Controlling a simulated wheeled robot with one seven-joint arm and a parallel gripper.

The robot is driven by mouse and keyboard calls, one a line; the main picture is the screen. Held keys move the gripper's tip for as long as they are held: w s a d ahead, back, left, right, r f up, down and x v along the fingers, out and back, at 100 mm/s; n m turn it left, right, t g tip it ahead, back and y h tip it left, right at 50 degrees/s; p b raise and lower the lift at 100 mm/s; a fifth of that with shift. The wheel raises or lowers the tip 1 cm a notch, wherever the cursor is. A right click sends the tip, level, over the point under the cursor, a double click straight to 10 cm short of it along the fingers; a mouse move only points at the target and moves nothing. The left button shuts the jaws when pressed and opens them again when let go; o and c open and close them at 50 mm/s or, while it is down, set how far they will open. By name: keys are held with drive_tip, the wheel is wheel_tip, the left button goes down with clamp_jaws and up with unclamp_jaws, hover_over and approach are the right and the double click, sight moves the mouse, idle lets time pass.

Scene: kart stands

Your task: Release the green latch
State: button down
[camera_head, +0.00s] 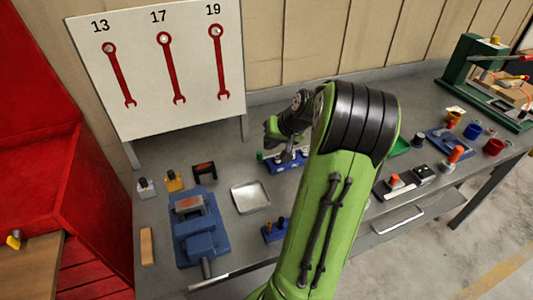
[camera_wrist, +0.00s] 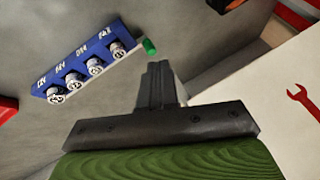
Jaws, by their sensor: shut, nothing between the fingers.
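The green latch (camera_wrist: 149,46) is a small green cylinder at the right end of a blue rack (camera_wrist: 85,60) in the wrist view. Several round silver-faced pieces sit along that rack, with white lettering above them. My gripper (camera_wrist: 159,68) is shut and empty, its fingertips just below and right of the latch in the picture, seemingly apart from it. In the head view my gripper (camera_head: 286,158) is over the blue rack (camera_head: 277,168) on the bench, partly covering it. A small green spot at the rack's left end looks like the latch (camera_head: 260,156).
A white board (camera_head: 135,75) with red wrenches stands behind the grey bench (camera_head: 155,215). A metal tray (camera_head: 250,197) and a blue vise (camera_head: 200,235) are left of my arm. Coloured cups and small parts are at right. My arm hides the bench's middle.

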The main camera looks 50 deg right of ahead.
sight(270, 161)
drive_tip(key=shift+m+t, duration=0.4)
drive_tip(key=shift+m, duration=0.2)
drive_tip(key=d, duration=0.1)
drive_tip(key=s+d+f, duration=0.1)
drive_tip(key=s+d, duration=0.1)
drive_tip(key=d, duration=0.1)
drive_tip(key=shift+f, duration=0.35)
drive_tip(key=b+x, duration=0.2)
drive_tip(key=x, duration=0.8)
drive_tip(key=shift+d, duration=0.1)
drive_tip(key=a, duration=0.1)
drive_tip(key=w+a, duration=0.1)
drive_tip(key=shift+w+a+b, duration=0.2)
drive_tip(key=shift+a+b, duration=0.1)
drive_tip(key=shift+a, duration=0.2)
